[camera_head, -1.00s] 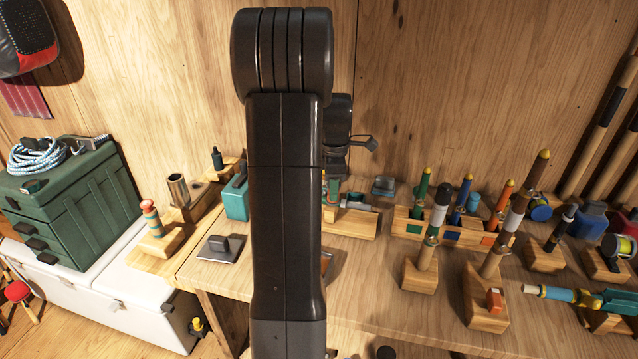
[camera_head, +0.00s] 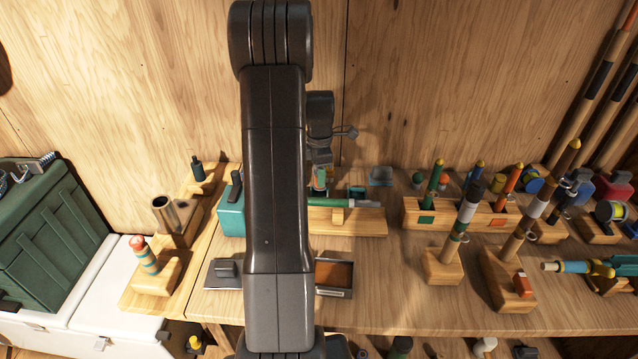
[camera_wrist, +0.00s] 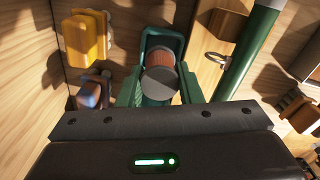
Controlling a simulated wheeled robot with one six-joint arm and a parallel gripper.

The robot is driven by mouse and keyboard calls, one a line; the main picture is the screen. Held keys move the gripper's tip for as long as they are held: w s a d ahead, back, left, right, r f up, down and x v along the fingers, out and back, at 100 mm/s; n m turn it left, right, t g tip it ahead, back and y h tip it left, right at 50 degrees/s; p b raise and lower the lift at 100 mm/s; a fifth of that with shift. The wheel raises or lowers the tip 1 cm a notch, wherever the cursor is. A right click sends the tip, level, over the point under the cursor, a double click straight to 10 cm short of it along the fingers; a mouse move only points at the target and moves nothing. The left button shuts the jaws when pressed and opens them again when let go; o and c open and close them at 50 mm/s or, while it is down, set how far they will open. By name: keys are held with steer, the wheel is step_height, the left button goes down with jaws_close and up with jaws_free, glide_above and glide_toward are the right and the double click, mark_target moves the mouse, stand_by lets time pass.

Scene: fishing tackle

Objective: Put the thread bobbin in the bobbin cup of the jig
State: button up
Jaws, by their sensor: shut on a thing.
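The thread bobbin (camera_wrist: 160,82) has a grey round flange and reddish-brown thread. It sits between the green fingers of my gripper (camera_wrist: 158,95), which is shut on it. In the head view my gripper (camera_head: 319,182) hangs near the back of the bench, mostly behind my arm. A wooden jig base (camera_head: 350,226) carrying a green rod (camera_head: 330,203) lies beside it; the rod also shows right of the bobbin in the wrist view (camera_wrist: 250,52). A green, rounded open holder (camera_wrist: 163,33) shows beyond the bobbin. I cannot tell whether it is the bobbin cup.
A teal box (camera_head: 231,215) stands left of my arm. A brown-lined tray (camera_head: 334,274) lies in front of the jig. A wooden rack (camera_head: 410,216) with upright handles stands to the right. In the wrist view a yellow object (camera_wrist: 86,40) is at left. Some bench front is clear.

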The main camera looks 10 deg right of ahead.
steer(key=shift+f, duration=2.1)
steer(key=o, duration=0.9)
steer(key=shift+o, duration=0.2)
step_height(320, 180, up, 12)
steer(key=shift+r+b, duration=0.2)
steer(key=shift+b, duration=0.2)
